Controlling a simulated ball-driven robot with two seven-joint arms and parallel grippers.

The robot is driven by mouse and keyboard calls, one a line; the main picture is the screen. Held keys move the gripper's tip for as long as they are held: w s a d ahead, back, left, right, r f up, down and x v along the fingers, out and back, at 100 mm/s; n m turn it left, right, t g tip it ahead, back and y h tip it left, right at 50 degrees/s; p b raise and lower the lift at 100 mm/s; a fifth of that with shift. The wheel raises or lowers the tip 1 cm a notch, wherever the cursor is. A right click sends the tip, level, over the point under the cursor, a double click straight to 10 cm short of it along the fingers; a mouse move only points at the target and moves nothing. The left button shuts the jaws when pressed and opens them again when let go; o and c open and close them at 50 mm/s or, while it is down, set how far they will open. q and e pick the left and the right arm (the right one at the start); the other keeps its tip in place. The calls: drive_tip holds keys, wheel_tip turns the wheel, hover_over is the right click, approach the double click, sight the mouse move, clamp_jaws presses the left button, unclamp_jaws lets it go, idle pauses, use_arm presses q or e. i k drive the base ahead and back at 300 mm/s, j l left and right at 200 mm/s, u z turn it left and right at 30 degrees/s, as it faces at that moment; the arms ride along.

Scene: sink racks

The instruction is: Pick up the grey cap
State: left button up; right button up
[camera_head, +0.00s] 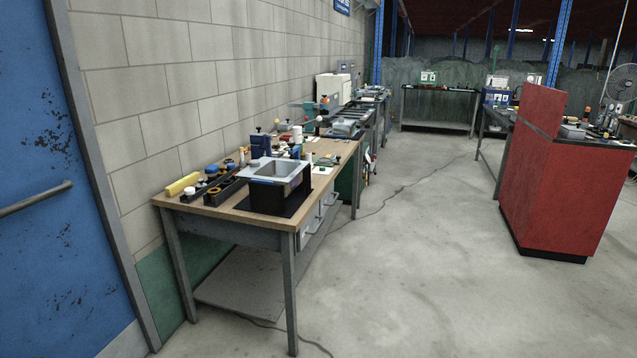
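Neither of my grippers is in view. A wooden-topped workbench (228,216) stands against the block wall, some way ahead and left of centre. On it a black tray (222,192) holds several small round pieces, among them a white one (190,190) and a blue one (212,169). They are too small to tell which, if any, is the grey cap.
A yellow block (182,184) lies at the bench's left end. A blue door (65,180) is close at left. A red cabinet (545,170) stands at right. The concrete floor (420,270) between is open, with a thin dark line like a cable or crack.

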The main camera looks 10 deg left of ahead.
sight(253, 163)
drive_tip(key=i+j+u, duration=0.15)
drive_tip(key=i+u, duration=0.25)
drive_tip(key=i, duration=0.15)
drive_tip(key=i+u, duration=0.45)
drive_tip(key=i+j+z, duration=0.25)
drive_tip(key=i+j, duration=0.2)
drive_tip(key=i+j+z, duration=0.25)
drive_tip(key=i+j, duration=0.25)
drive_tip(key=i+j+z, duration=0.25)
drive_tip(key=j, duration=0.4)
drive_tip(key=i, duration=0.1)
